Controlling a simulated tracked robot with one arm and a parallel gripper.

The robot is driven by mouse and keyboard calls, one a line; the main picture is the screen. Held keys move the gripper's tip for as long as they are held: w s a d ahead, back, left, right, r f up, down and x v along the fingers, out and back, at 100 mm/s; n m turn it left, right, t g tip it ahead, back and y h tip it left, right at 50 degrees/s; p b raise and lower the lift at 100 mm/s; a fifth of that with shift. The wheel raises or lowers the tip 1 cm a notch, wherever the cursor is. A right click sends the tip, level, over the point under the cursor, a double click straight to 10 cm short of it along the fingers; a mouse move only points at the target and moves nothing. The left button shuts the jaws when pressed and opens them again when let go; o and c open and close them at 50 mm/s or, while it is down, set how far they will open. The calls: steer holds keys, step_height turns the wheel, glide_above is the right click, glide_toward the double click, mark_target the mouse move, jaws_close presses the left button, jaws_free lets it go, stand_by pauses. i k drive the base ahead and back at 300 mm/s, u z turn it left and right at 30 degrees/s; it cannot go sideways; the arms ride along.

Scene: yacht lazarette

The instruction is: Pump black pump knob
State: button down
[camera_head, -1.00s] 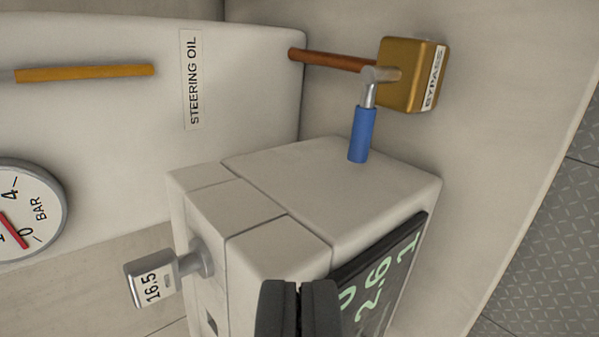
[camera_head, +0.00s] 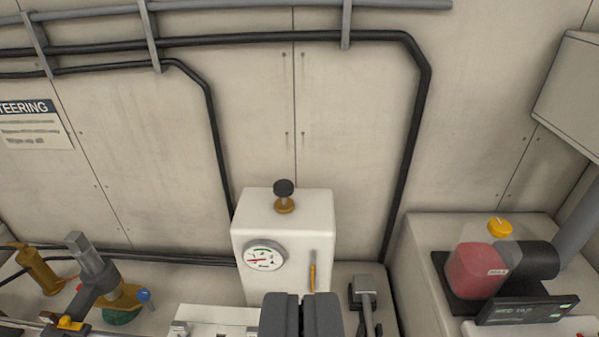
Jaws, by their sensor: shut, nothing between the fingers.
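The black pump knob (camera_head: 284,187) sits on a brass collar (camera_head: 285,205) on top of a white tank (camera_head: 302,217). The tank stands against the back wall, a little left of the picture's middle. A round gauge (camera_head: 263,255) with a red needle and an orange level tube (camera_head: 313,272) are on its front. My gripper (camera_head: 301,300) is at the bottom middle, its two dark fingers shut together and empty. It shows in front of the tank's lower part and below the knob in the picture, apart from the knob.
A container of red fluid with a yellow cap (camera_head: 499,228) stands on the right beside a dark display (camera_head: 527,310). A grey lever unit (camera_head: 366,296) is right of the tank. Brass and grey fittings (camera_head: 96,270) are at left. The wall above the knob is open, with black pipes (camera_head: 418,120) around.

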mark_target(283, 188)
steer(key=z, duration=0.5)
steer(key=k, duration=1.3)
steer(key=u, duration=0.45)
steer(key=i, duration=1)
steer(key=z, duration=0.05)
